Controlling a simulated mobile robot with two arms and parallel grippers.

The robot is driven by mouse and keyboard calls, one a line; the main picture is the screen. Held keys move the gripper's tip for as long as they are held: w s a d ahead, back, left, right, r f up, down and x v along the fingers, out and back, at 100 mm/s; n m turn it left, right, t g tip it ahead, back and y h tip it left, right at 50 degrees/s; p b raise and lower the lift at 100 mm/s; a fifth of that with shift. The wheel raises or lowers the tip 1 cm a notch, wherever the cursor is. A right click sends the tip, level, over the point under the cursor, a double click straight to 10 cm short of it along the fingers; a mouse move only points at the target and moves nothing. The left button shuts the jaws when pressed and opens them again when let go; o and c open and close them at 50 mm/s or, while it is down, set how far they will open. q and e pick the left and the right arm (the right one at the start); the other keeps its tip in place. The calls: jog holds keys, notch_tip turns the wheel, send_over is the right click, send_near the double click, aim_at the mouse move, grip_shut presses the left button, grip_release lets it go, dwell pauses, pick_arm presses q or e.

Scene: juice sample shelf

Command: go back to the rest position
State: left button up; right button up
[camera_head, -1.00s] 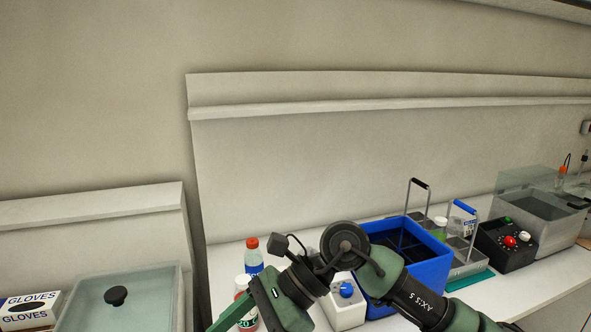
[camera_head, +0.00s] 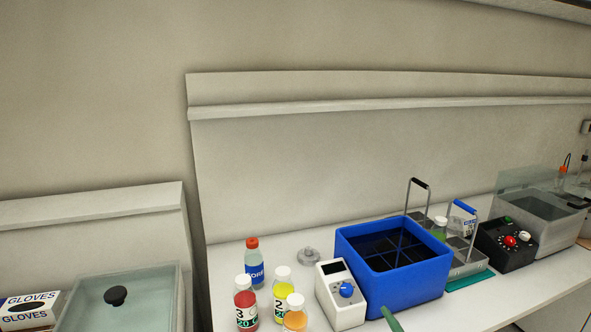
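A thin green part of mine (camera_head: 390,319) pokes up at the bottom edge, in front of the blue crate; I cannot tell whether it is a finger. Otherwise neither gripper shows. On the white bench stand a red juice bottle (camera_head: 246,308), a yellow one (camera_head: 283,298) and an orange one (camera_head: 295,320), all white-capped. The orange one is cut by the frame edge. A bottle with an orange-red cap and blue label (camera_head: 255,270) stands behind them.
A white device with a blue knob (camera_head: 341,298) stands left of the blue divided crate (camera_head: 405,285). Right are handled metal racks (camera_head: 466,262), a black control box (camera_head: 505,248) and a clear tank (camera_head: 540,205).

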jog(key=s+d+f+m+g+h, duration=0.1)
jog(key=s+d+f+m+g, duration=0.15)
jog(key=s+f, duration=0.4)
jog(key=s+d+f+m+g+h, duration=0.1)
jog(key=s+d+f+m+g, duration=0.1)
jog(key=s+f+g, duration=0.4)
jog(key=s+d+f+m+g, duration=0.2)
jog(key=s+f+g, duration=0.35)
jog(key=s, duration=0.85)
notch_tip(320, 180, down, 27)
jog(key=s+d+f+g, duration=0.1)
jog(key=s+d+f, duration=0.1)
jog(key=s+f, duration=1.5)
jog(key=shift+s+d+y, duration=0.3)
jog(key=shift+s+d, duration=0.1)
